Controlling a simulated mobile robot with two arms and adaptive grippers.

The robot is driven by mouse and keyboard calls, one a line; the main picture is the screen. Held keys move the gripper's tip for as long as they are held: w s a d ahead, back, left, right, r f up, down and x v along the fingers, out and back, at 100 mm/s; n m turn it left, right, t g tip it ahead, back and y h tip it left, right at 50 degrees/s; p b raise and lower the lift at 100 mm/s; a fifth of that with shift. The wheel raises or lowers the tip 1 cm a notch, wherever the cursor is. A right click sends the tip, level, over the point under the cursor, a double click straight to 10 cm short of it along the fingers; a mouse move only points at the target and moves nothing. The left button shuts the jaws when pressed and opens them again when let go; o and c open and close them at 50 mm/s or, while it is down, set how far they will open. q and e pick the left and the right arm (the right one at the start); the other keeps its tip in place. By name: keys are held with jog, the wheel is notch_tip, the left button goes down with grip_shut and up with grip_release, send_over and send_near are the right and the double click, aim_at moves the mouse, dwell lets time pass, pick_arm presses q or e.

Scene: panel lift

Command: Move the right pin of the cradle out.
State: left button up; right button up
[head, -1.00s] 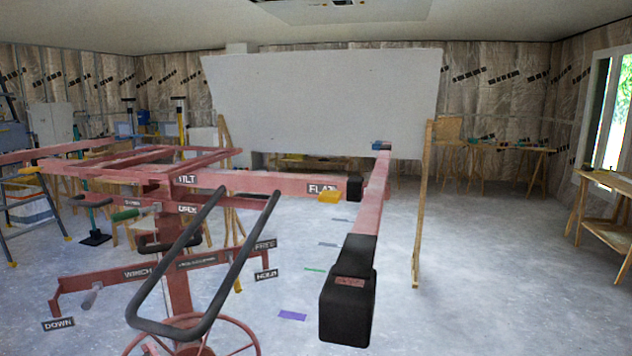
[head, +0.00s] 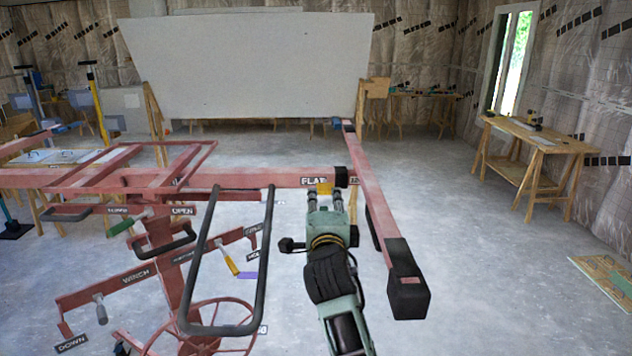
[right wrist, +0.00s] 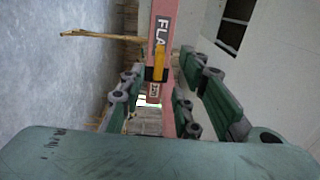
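The cradle's right pin appears as a small yellow piece (head: 323,187) on the red crossbar, beside the "FLAT" label. It also shows in the right wrist view as an upright yellow strip (right wrist: 159,61) on the red bar. My right gripper (head: 325,201) is just in front of the pin, pointing away at the crossbar. In the right wrist view its green fingers are spread apart, with the bar and pin seen in the gap between them. Nothing is held; whether a finger touches the pin cannot be told. My left gripper is not in view.
A red side arm (head: 372,190) with a black end block (head: 407,292) runs close on the right of my right arm. A black loop handle (head: 262,270) stands left of it. A large pale panel (head: 250,65) stands behind. Clear floor lies right, before a wooden bench (head: 540,138).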

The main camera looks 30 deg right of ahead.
aim_at(326, 192)
jog(key=shift+w+d+r, duration=0.2)
jog(key=shift+w+d, duration=0.05)
jog(key=shift+d, duration=0.1)
jog(key=p+x, duration=0.3)
jog(key=x, duration=0.3)
jog(key=shift+s+d+f, duration=0.1)
jog(key=shift+d, duration=0.05)
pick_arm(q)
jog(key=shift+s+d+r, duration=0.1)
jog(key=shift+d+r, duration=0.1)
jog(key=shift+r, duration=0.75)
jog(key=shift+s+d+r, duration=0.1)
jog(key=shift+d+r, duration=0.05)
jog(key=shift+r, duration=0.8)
pick_arm(e)
jog(key=shift+w+d+f, duration=0.15)
jog(key=shift+w+d, duration=0.2)
jog(key=shift+w, duration=0.25)
jog(key=c, duration=0.7)
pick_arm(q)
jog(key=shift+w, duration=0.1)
pick_arm(e)
grip_shut()
